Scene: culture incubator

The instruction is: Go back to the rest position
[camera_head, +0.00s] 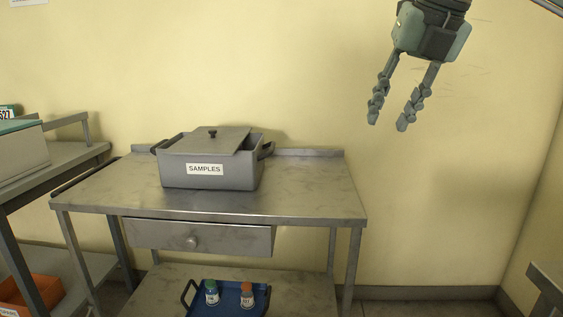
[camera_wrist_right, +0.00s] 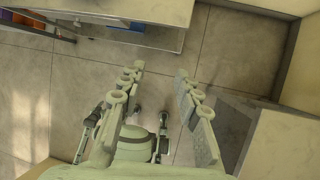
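My right gripper (camera_head: 388,117) hangs from the top right in the head view, fingers pointing down. Its two fingers are apart with nothing between them. It is in the air in front of the yellow wall, to the right of the metal table (camera_head: 310,200) and touching nothing. The right wrist view shows the same open fingers (camera_wrist_right: 158,90) above the tiled floor. My left gripper is in neither view.
A grey SAMPLES box (camera_head: 212,175) with its lid (camera_head: 208,141) set askew stands on the table. A blue tray (camera_head: 222,307) with bottles is on the lower shelf. An orange bin (camera_head: 42,289) is at lower left. A grey surface edge (camera_head: 545,282) is at lower right.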

